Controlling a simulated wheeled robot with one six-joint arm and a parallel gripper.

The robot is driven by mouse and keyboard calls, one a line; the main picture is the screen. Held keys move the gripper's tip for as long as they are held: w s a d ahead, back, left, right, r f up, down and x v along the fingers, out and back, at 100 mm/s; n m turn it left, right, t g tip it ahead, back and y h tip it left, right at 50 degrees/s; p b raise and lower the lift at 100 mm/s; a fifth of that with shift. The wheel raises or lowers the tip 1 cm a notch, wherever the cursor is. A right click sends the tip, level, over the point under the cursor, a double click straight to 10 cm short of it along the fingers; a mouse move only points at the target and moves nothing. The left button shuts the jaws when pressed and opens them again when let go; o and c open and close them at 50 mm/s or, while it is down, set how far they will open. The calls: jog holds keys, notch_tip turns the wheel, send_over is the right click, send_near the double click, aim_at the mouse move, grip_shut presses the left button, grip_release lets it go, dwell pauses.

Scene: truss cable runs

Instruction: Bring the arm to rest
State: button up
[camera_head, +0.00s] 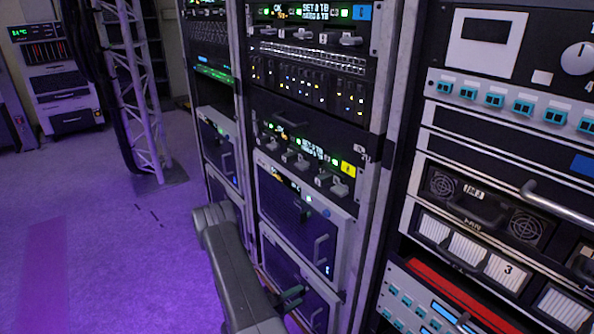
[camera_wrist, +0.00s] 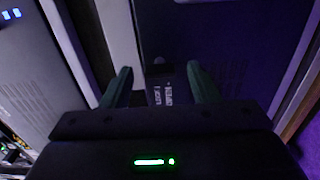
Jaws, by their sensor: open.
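My gripper (camera_wrist: 160,85) is open in the wrist view, its two dark green fingers apart with nothing between them. Beyond the fingers is a dark rack panel with small white lettering. In the head view my grey arm reaches up from the bottom edge and bends in front of the racks. Part of my gripper (camera_head: 291,296) shows at the lower middle, close to the lower units of the middle rack (camera_head: 372,215). How far the fingertips are from the rack front cannot be told.
A right rack (camera_head: 401,203) holds fan units and a protruding handle (camera_head: 560,207). A truss tower (camera_head: 147,100) with dark cables stands at left on a base plate. A cabinet (camera_head: 62,85) stands at far left. The purple-lit floor (camera_head: 110,250) at left is clear.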

jog(key=shift+w+d, duration=0.4)
jog(key=shift+d, duration=0.2)
jog(key=shift+r+n+p, duration=0.2)
jog(key=shift+n+p, duration=0.1)
jog(key=n+p, duration=0.3)
jog(key=n, duration=0.3)
jog(key=shift+r+p, duration=0.1)
jog(key=shift+p, duration=0.3)
jog(key=shift+w+a+n+p, duration=0.1)
jog(key=shift+n+p, duration=0.8)
jog(key=shift+n, duration=0.9)
jog(key=shift+w+n+p, duration=0.1)
jog(key=shift+n+p, duration=0.8)
jog(key=shift+n, duration=0.9)
jog(key=shift+s, duration=0.1)
